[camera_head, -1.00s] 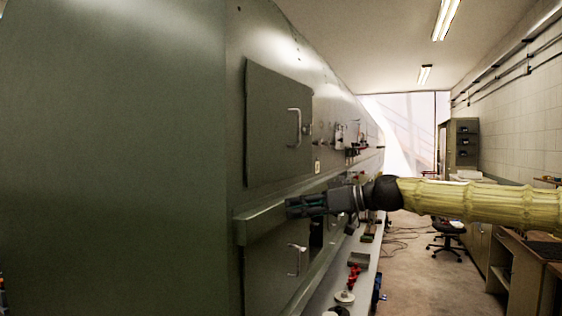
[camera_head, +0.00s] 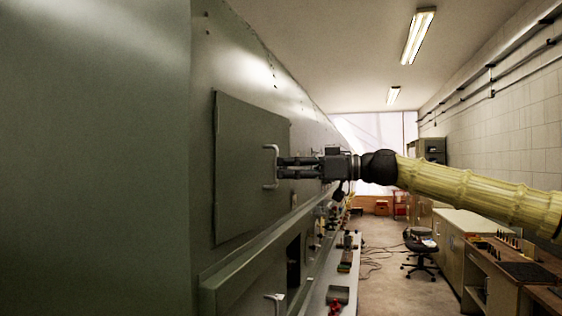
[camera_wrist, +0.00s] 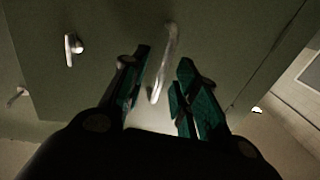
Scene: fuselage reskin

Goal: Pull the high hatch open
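The high hatch (camera_head: 245,165) is a flat grey-green panel on the fuselage wall, and it looks closed. Its pale upright bar handle (camera_head: 268,166) is near the panel's right edge. My gripper (camera_head: 282,167) is level with the handle and points at it from the right. In the wrist view my gripper (camera_wrist: 160,85) has its two teal-padded fingers apart, with the handle (camera_wrist: 168,60) between and just beyond the fingertips. A small metal latch (camera_wrist: 72,48) shows to the left on the panel. I cannot tell whether any finger touches the handle.
A ledge (camera_head: 240,270) runs along the wall below the hatch, with another handle (camera_head: 276,298) below it. A shelf with small parts (camera_head: 340,290) lies further right. A chair (camera_head: 420,250) and a workbench (camera_head: 490,270) stand on the right.

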